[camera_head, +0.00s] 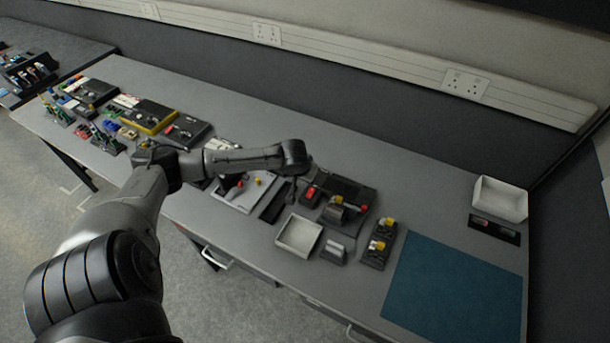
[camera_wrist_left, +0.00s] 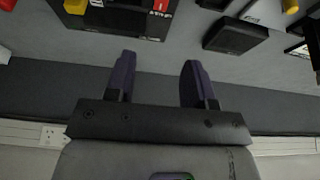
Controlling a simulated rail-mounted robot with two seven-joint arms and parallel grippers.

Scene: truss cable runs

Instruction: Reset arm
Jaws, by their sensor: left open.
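My left arm comes in from the left in the head view and reaches over the bench, with its wrist end above the middle of the work area. In the left wrist view my left gripper (camera_wrist_left: 158,61) is open, its two dark fingers apart with nothing between them. The fingers are hard to make out in the head view. My right gripper is in neither view.
The bench bears a white tray (camera_head: 299,235), a dark fixture (camera_head: 346,207), a block with yellow parts (camera_head: 379,244), a blue mat (camera_head: 455,292) and a white bin (camera_head: 500,199). Several boards and small parts crowd the left end. A wall with sockets (camera_head: 466,83) runs behind.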

